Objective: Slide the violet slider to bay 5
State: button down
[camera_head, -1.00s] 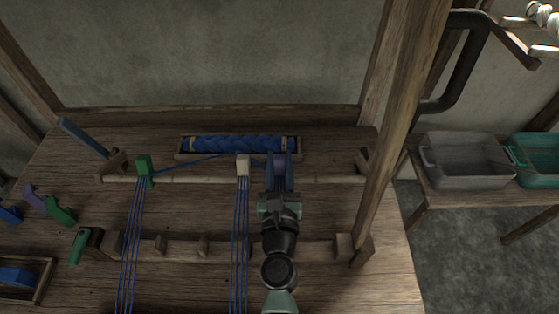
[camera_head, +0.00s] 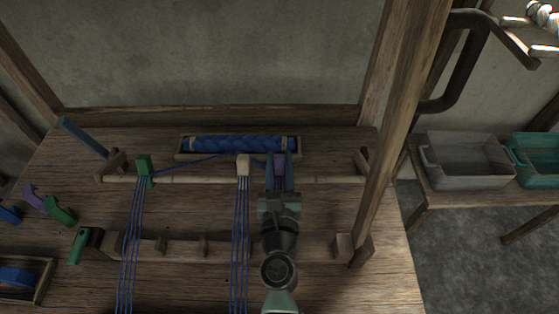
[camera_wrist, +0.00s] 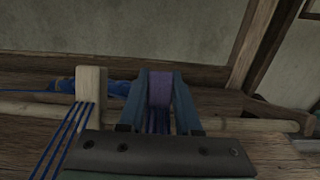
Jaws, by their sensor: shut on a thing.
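The violet slider (camera_head: 280,160) sits on the pale horizontal rod (camera_head: 325,180), just right of the cream slider (camera_head: 243,165). My gripper (camera_head: 280,175) is shut on the violet slider, with a blue finger on each side of it. The wrist view shows the violet slider (camera_wrist: 160,88) upright between the two fingers, with dark threads below it. The cream slider (camera_wrist: 90,84) stands close on the left there, apart from my gripper. A green slider (camera_head: 145,170) is farther left on the rod. Bay numbers are not readable.
A tray of blue yarn (camera_head: 240,146) lies behind the rod. Blue threads hang from the green and cream sliders. A notched wooden bar (camera_head: 180,248) runs in front. The rod is clear from my gripper to its right end block (camera_head: 362,160). A slanted post (camera_head: 400,120) stands right.

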jog(key=shift+d, duration=0.1)
jog(key=d, duration=0.7)
jog(key=shift+b, duration=0.35)
jog(key=c, duration=0.6)
grip_release()
jog(key=shift+a, duration=0.1)
jog(key=s+b, duration=0.2)
jog(key=s, duration=1.1)
